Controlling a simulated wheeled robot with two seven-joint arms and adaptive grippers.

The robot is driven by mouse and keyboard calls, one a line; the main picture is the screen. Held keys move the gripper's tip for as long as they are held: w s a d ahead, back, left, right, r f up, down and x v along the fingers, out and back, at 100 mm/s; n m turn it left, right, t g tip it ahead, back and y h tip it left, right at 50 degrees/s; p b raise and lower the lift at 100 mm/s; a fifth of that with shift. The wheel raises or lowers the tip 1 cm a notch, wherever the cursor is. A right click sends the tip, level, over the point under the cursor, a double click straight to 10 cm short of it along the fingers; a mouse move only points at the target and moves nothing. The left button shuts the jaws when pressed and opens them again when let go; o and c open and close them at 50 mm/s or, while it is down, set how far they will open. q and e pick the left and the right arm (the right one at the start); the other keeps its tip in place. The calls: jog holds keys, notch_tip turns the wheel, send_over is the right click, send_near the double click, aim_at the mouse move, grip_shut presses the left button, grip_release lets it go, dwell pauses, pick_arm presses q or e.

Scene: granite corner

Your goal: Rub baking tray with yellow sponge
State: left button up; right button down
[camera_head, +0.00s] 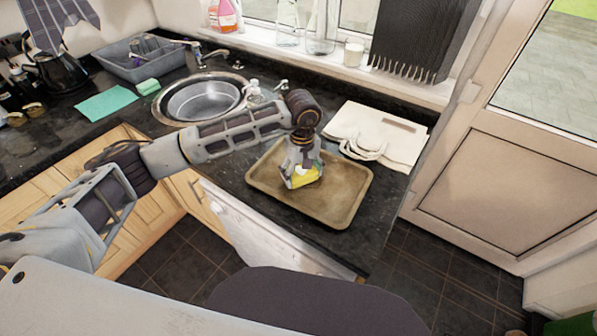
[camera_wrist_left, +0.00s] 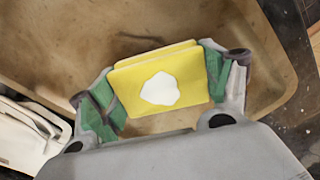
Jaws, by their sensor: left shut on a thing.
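The baking tray (camera_head: 340,200) is brown and lies on the dark granite counter; it fills much of the left wrist view (camera_wrist_left: 50,50). In the left wrist view the sponge (camera_wrist_left: 195,72) sits between the two green-padded fingers of the gripper (camera_wrist_left: 162,88). The sponge is at or just above the tray's surface; I cannot tell whether it touches. My right gripper is not in view.
A cream cloth bag (camera_head: 400,140) lies behind the tray to the right. The sink (camera_head: 205,100) is at the back left, with a green cloth (camera_head: 105,103), a green sponge (camera_head: 148,87) and a grey dish rack (camera_head: 150,62) beside it. Bottles and a glass (camera_head: 353,54) stand on the windowsill.

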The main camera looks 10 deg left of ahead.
pick_arm(q)
jog(key=shift+s+d, duration=0.25)
jog(key=shift+d, duration=0.45)
jog(key=shift+s+d+b, duration=0.15)
jog(key=shift+d+b, duration=0.15)
jog(key=shift+b, duration=0.05)
jog(key=shift+f+b, duration=0.15)
jog(key=shift+b, duration=0.35)
jog(key=shift+a, duration=0.1)
jog(key=shift+a, duration=0.35)
jog(key=shift+w+a+b, duration=0.3)
jog(key=shift+a+b, duration=0.1)
jog(key=shift+a, duration=0.3)
jog(key=shift+w+a+b, duration=0.3)
jog(key=shift+a+b, duration=0.05)
jog(key=shift+a, duration=0.3)
